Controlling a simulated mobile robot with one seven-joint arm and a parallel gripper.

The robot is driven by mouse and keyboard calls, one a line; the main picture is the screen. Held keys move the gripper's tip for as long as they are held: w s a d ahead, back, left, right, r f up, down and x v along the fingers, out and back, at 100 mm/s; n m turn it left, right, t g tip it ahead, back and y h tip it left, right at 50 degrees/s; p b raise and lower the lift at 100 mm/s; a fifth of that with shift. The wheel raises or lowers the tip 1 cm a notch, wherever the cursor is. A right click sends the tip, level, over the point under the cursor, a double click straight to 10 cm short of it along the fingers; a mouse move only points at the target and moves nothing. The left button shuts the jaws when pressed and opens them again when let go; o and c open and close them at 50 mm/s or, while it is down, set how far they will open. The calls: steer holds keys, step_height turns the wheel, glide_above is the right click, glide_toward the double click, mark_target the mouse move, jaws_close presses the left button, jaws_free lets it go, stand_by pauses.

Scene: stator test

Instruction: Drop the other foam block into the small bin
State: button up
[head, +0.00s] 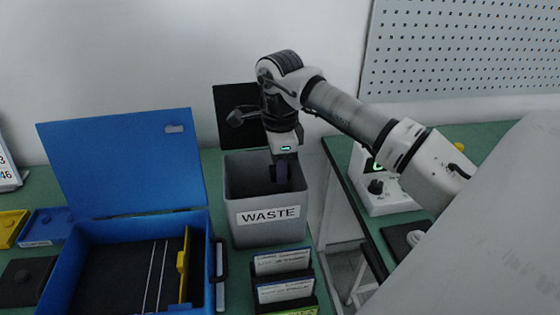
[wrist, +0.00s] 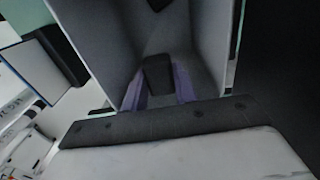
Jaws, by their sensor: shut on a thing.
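The small grey bin (head: 243,232), labelled WASTE, stands on the green bench with its black lid up behind it. My gripper (head: 281,176) points down into the bin's open top. In the wrist view the bin's inner wall (wrist: 207,30) surrounds my gripper's purple-grey fingers (wrist: 159,88). They are shut on a dark foam block (wrist: 158,72), which is over the bin's inside. Another dark piece (wrist: 158,4) shows inside the bin at the top edge of the wrist view; I cannot tell what it is. The held block is hard to make out in the head view.
A blue case (head: 55,285) with its lid raised stands left of the bin. Labelled dark boxes (head: 283,263) stand in front of the bin. A white device (head: 377,195) with a knob sits on the right bench, past a gap between benches.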

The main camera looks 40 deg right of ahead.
step_height(320, 180, down, 6)
steer(key=b, duration=0.4)
steer(key=shift+f+b, duration=0.2)
steer(key=shift+b, duration=0.1)
steer(key=o, duration=1)
step_height(320, 180, up, 14)
steer(key=shift+f+b, duration=0.25)
steer(key=shift+b, duration=0.2)
step_height(320, 180, up, 12)
steer(key=p, duration=1)
steer(key=shift+r+p, duration=0.15)
steer(key=shift+p, duration=0.2)
